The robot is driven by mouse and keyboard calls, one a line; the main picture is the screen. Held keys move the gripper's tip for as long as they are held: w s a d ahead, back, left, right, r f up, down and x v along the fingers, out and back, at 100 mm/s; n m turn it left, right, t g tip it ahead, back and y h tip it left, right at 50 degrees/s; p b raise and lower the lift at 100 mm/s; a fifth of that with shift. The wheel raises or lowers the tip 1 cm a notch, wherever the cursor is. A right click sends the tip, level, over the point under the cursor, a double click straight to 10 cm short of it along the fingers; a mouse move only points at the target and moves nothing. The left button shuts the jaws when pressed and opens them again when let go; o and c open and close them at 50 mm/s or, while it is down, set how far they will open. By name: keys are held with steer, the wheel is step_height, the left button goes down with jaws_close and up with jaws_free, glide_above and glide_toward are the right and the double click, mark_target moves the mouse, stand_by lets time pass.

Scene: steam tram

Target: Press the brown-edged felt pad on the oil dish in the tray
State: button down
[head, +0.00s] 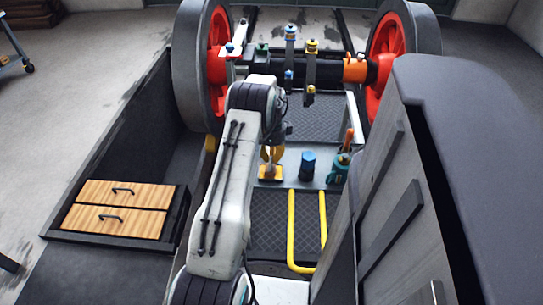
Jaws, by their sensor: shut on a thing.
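My gripper (271,154) points down over the left part of a grey tray (289,158), between the two red wheels and nearer than the axle. It is shut on a small yellow-brown piece with a paler middle, which looks like the brown-edged felt pad (270,173). The pad is low, at the tray's level; I cannot tell whether it touches anything below. I cannot make out the oil dish; it may be hidden under the pad or behind my arm.
A dark blue cup (307,166) and a teal can (339,169) stand right of the gripper. A yellow rail (292,230) is nearer. The axle (330,72) carries several fittings beyond. A wooden drawer box (118,208) is left, a grey casing (440,150) right.

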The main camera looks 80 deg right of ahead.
steer(key=shift+f+b, duration=0.45)
steer(key=shift+f, duration=0.2)
stand_by(1.6)
steer(key=shift+r, duration=0.1)
steer(key=shift+r+p, duration=2.25)
steer(key=shift+r, duration=1.2)
